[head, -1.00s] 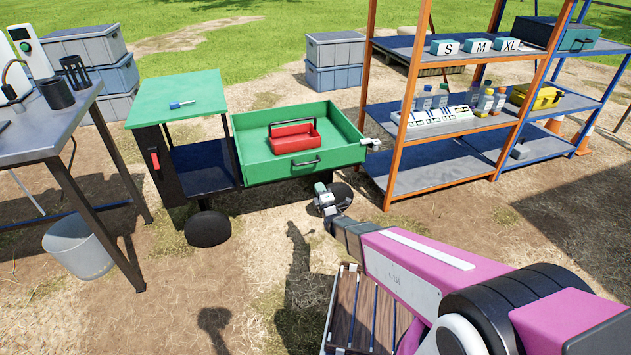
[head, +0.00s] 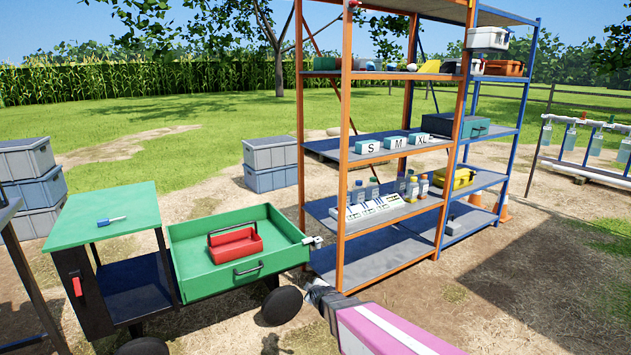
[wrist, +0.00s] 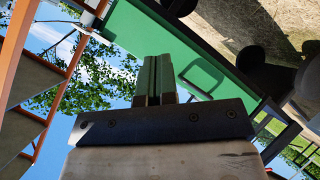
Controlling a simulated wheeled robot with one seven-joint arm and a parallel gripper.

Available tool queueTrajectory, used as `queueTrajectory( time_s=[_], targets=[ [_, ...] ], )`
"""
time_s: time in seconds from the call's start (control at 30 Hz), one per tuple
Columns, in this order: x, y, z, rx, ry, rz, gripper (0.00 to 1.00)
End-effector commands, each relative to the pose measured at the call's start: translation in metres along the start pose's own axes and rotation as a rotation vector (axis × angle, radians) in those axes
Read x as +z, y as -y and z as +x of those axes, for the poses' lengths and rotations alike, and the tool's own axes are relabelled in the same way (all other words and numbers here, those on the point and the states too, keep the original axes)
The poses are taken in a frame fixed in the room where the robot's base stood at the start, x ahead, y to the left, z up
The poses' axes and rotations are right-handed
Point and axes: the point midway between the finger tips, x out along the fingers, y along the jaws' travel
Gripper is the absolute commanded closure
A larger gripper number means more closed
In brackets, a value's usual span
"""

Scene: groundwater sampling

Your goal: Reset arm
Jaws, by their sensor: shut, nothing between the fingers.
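My gripper shows in the wrist view (wrist: 155,80) with its two dark fingers together and nothing between them. In the head view my arm reaches in from the bottom edge, its far end low beside the green cart's open drawer (head: 213,284); the fingers cannot be made out there. In the wrist view the green drawer (wrist: 128,28) lies beyond the fingers, apart from them as far as I can tell.
A red toolbox (head: 235,246) sits in the drawer. A blue screwdriver (head: 112,220) lies on the cart top (head: 80,235). Open ground lies farther right.

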Motion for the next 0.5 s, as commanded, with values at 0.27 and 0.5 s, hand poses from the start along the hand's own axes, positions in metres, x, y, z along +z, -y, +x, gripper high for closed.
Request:
queueTrajectory(
  time_s=[0.27, 0.5],
  targets=[
    [0.076, -0.036, -0.087, -0.201, 0.394, 0.446, 1.00],
    [0.123, -0.049, -0.182, -0.297, 0.761, 0.819, 1.00]
  ],
)
